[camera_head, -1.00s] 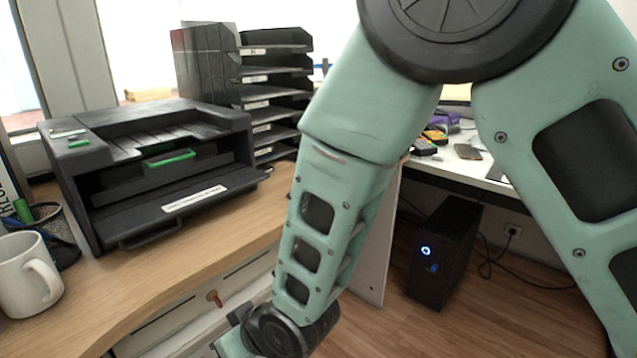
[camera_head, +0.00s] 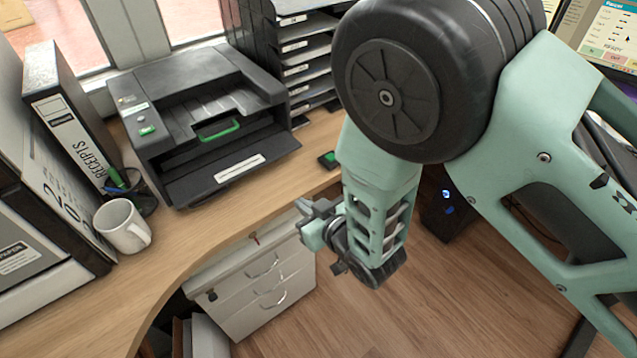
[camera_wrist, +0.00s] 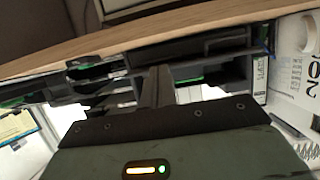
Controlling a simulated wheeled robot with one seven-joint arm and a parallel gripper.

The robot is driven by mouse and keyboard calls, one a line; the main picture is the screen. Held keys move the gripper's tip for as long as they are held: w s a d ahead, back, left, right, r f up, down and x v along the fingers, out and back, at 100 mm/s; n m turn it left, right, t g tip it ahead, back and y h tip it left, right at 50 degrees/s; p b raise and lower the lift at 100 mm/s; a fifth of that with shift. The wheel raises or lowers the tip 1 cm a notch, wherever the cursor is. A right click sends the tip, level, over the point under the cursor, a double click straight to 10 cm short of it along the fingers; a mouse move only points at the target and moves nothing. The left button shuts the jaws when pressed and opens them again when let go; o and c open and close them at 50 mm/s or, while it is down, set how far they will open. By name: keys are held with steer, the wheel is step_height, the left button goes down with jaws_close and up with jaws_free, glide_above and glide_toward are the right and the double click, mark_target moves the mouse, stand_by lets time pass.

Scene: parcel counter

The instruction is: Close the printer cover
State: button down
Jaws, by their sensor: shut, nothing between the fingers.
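The black printer (camera_head: 150,110) stands on the wooden desk. Its front cover (camera_head: 195,185), with a white label, is folded down and open, so the dark inside and a green handle (camera_head: 219,131) show. My gripper (camera_head: 308,213) is shut and empty, to the right of and in front of the printer, apart from the cover. In the wrist view my fingers (camera_wrist: 156,84) point at the desk edge, with the dark printer (camera_wrist: 205,48) beyond; its cover is hard to make out there.
A small black device with a green top (camera_head: 328,160) lies right of the printer. A white mug (camera_head: 122,226), pen holder (camera_head: 143,197) and receipts binder (camera_head: 70,120) stand left. A tray stack (camera_head: 305,65) is behind. A white drawer unit (camera_head: 255,290) is below.

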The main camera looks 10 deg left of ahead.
steer(key=shift+w+a+b, duration=0.3)
steer(key=shift+w+a, duration=0.9)
steer(key=shift+a, duration=0.2)
steer(key=shift+w+a+b, duration=0.25)
steer(key=shift+w+a, duration=0.95)
steer(key=shift+a, duration=0.2)
steer(key=shift+w+a+f+b, duration=0.1)
steer(key=shift+w+a+b, duration=1.1)
steer(key=shift+w+a, duration=0.5)
steer(key=shift+w+a+b, duration=0.35)
steer(key=shift+w+a, duration=0.1)
steer(key=shift+a, duration=0.35)
steer(key=shift+r, duration=0.2)
steer(key=shift+r+p, duration=0.75)
steer(key=shift+r, duration=0.7)
